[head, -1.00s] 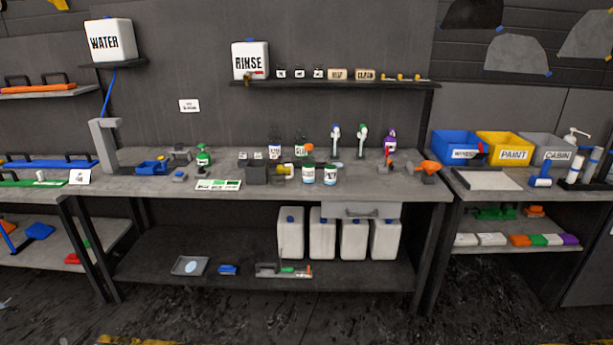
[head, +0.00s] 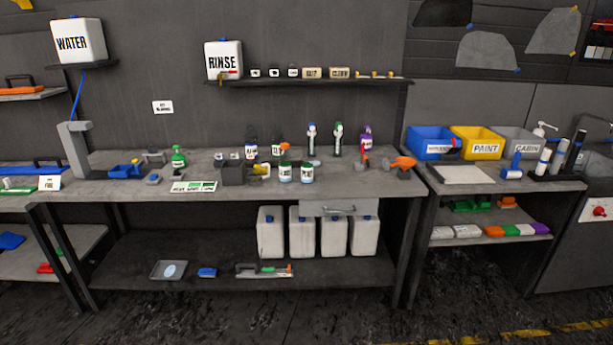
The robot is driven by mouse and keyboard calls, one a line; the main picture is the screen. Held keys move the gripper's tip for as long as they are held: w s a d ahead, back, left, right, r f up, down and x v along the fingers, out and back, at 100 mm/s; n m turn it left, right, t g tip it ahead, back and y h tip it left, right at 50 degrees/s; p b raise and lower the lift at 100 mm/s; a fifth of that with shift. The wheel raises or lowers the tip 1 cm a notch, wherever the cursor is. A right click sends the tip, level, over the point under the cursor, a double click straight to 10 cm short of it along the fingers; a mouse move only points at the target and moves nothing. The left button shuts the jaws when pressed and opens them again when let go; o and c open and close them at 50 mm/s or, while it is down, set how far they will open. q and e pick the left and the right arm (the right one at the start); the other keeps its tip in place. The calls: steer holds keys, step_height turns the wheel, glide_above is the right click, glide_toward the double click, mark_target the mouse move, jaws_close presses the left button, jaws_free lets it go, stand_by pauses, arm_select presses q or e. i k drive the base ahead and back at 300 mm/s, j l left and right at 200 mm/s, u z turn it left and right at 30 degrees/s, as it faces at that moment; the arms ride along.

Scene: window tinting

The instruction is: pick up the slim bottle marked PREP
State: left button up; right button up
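I cannot read the word PREP on any bottle. Two slim bottles stand upright toward the back of the workbench (head: 130,192): one with a blue top (head: 311,143) and one with a green top (head: 338,142). A purple bottle (head: 366,138) stands right of them. Two labelled bottles, the left one (head: 251,148) and the right one (head: 277,149), stand further left, their text too small to read for sure. In front are a white bottle with an orange top (head: 285,170) and a white jar (head: 307,173). Neither gripper is in view.
A grey box (head: 233,173) and an orange funnel-like item (head: 402,163) sit on the bench. A RINSE tank (head: 223,62) stands on the wall shelf above. Blue (head: 427,147) and yellow (head: 474,146) bins are on the right bench. Open dark floor lies in front.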

mark_target(308, 160)
steer(key=i+l+z, duration=0.1)
steer(key=i, duration=0.4)
steer(key=i+l, duration=0.2)
steer(key=i, duration=0.35)
steer(key=i+l+z, duration=0.15)
steer(key=i, duration=0.35)
